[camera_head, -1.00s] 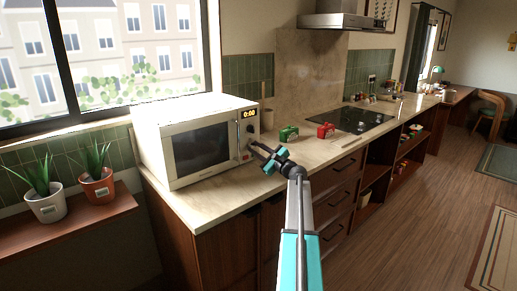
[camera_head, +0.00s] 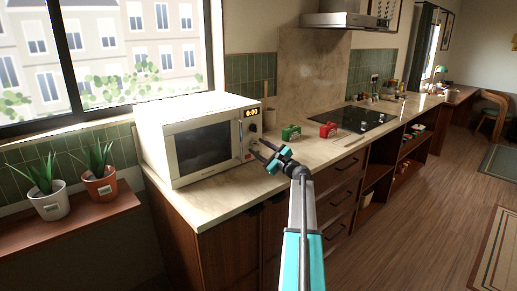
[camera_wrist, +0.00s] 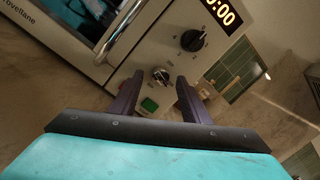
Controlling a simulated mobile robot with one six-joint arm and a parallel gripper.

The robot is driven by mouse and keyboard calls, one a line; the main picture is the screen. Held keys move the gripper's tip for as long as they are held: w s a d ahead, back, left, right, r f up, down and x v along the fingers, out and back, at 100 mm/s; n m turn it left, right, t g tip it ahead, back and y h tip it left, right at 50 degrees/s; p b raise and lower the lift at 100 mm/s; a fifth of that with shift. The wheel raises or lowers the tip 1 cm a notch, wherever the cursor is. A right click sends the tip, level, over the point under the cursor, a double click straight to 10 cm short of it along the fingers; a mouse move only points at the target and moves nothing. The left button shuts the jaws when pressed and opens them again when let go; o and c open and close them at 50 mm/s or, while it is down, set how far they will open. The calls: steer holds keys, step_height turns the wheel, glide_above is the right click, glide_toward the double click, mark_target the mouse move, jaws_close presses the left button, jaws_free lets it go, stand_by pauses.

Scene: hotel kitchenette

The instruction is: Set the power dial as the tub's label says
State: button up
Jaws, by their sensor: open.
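The white microwave (camera_head: 205,143) stands on the counter with its door shut and display (camera_head: 251,112) at 0:00. In the wrist view its panel has a dark upper dial (camera_wrist: 193,40), a smaller lower dial (camera_wrist: 161,76) and a green button (camera_wrist: 149,105). Which one is the power dial cannot be read. My gripper (camera_head: 261,149) is open and empty in front of the lower panel. In the wrist view its fingers (camera_wrist: 159,82) stand on either side of the lower dial, with no clear contact. I cannot make out a tub label.
A green item (camera_head: 291,132) and a red item (camera_head: 328,129) stand on the counter right of the microwave, too small to identify. Behind are a dark hob (camera_head: 352,119) and, far left, two potted plants (camera_head: 100,175).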

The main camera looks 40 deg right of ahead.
steer(key=s, duration=0.4)
steer(key=s+f+b, duration=0.1)
steer(key=s, duration=0.3)
steer(key=s+a, duration=0.1)
steer(key=s, duration=0.4)
steer(key=shift+f+b, duration=0.2)
steer(key=shift+b, duration=0.2)
